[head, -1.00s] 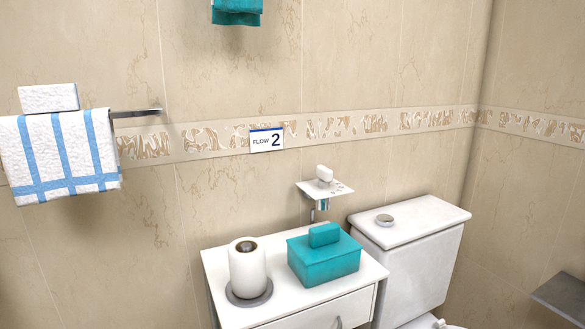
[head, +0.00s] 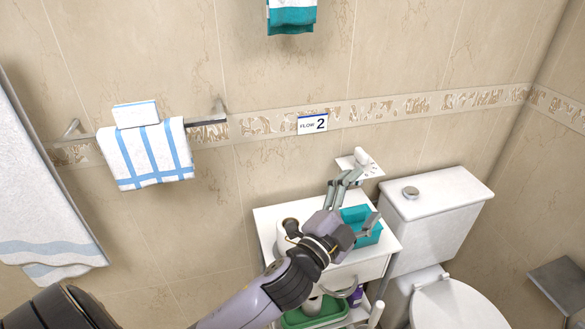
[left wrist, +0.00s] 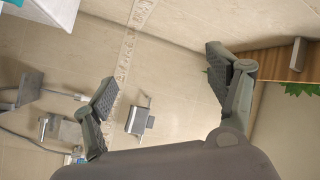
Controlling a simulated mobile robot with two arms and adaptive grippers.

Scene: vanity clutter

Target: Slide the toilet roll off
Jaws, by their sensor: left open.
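The white toilet roll (head: 285,234) stands at the left of the white vanity cabinet's top, partly hidden behind my left wrist. Its holder's base is hidden now. My left gripper (head: 366,195) is open and empty, above the cabinet top to the right of the roll, in front of the teal box. The left wrist view shows its two fingers (left wrist: 160,82) spread apart with nothing between them; the roll does not show there. My right gripper is not in view.
The teal box (head: 374,236) stands right of the roll, partly behind my gripper. A small wall shelf (head: 371,170) is just above. The toilet tank (head: 432,205) is at the right. A green tray (head: 300,319) sits below. Towels hang at the left.

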